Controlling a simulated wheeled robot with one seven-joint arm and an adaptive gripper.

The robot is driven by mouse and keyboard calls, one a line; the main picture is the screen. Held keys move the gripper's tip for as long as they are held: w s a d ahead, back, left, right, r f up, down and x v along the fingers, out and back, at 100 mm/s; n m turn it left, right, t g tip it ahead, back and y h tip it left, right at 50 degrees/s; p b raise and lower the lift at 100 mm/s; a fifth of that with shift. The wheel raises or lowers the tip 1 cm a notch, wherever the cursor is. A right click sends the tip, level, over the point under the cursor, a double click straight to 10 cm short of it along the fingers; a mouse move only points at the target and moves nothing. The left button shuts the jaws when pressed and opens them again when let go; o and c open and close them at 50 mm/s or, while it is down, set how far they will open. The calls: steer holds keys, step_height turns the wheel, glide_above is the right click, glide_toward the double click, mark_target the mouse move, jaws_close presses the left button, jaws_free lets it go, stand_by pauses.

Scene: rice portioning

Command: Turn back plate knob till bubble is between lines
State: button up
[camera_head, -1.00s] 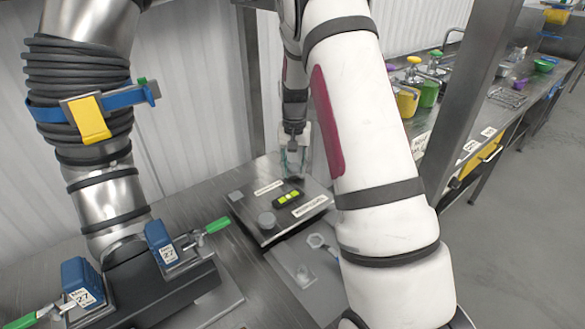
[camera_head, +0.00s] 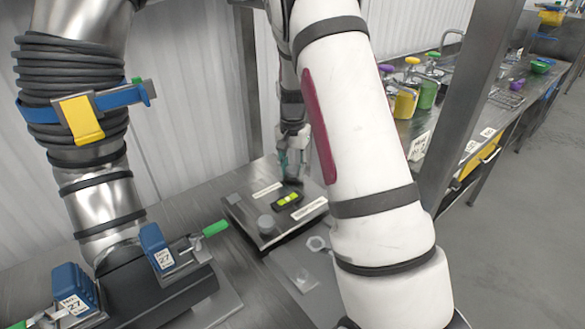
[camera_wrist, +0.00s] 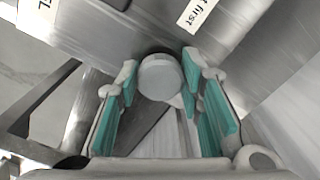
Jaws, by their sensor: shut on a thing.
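The plate (camera_head: 288,222) is a grey square metal block on the bench, with labels along two of its edges. A yellow-green bubble vial (camera_head: 288,200) sits near its middle; the bubble and lines are too small to read. My gripper (camera_head: 293,168) is at the plate's back edge, pointing down. In the wrist view, the round grey back knob (camera_wrist: 161,77) lies between the teal pads of my gripper (camera_wrist: 160,92), which is shut on it. In the head view the fingers hide this knob.
A metal pipe joint with blue clamps (camera_head: 158,246) and green handles (camera_head: 215,228) stands on the left. A steel post (camera_head: 468,110) and a bench with colored containers (camera_head: 404,102) are at right.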

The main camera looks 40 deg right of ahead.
mark_target(293, 169)
steer(key=o, duration=1.2)
steer(key=shift+c, duration=0.2)
step_height(293, 169, up, 12)
